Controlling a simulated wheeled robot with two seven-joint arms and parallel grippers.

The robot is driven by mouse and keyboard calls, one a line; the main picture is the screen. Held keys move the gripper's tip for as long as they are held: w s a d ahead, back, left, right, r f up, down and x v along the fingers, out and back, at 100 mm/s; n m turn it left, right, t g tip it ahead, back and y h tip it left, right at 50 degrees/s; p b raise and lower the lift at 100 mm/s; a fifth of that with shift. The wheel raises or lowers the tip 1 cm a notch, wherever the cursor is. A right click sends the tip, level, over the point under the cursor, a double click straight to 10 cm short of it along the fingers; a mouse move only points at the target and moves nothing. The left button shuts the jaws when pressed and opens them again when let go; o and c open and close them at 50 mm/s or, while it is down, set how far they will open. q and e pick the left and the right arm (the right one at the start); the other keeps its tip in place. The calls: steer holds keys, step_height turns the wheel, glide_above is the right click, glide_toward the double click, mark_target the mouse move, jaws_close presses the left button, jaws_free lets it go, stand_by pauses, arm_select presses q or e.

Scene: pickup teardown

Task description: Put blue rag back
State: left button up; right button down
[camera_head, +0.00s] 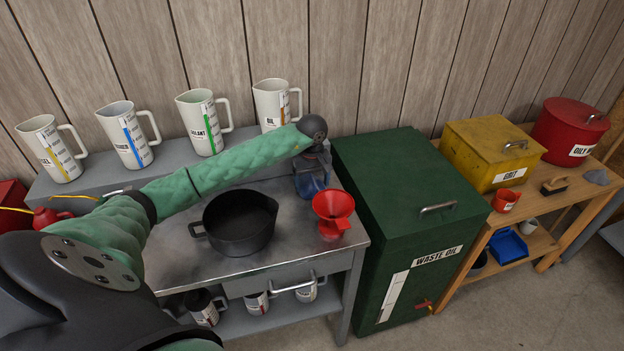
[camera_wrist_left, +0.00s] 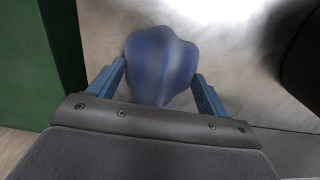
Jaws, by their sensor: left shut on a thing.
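The blue rag (camera_wrist_left: 160,62) is a bunched dark blue cloth between the two fingers of my left gripper (camera_wrist_left: 161,80) in the left wrist view. The fingers press on its sides. In the head view my left arm reaches across the metal bench, and the left gripper (camera_head: 312,180) points down over the bench's right back part. The rag (camera_head: 313,187) shows there only as a small blue patch, partly hidden by the gripper. I cannot tell whether it touches the bench top. My right gripper is not in view.
A black pan (camera_head: 240,222) and a red funnel (camera_head: 333,212) stand on the metal bench (camera_head: 185,268) near the gripper. A green waste oil cabinet (camera_head: 410,200) is to the right. Several white jugs (camera_head: 203,122) line the back shelf. A wooden bench (camera_head: 560,190) stands farther right.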

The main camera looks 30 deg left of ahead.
mark_target(312, 178)
arm_select(q)
steer(key=shift+f, duration=0.15)
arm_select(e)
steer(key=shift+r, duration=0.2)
arm_select(q)
steer(key=o, duration=1)
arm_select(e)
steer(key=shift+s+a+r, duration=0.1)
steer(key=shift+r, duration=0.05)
arm_select(q)
steer(key=shift+r, duration=0.2)
steer(key=shift+r, duration=0.1)
steer(key=shift+r+b, duration=0.2)
steer(key=shift+b, duration=0.1)
step_height(312, 178, up, 11)
steer(key=b, duration=0.4)
steer(key=shift+r, duration=0.15)
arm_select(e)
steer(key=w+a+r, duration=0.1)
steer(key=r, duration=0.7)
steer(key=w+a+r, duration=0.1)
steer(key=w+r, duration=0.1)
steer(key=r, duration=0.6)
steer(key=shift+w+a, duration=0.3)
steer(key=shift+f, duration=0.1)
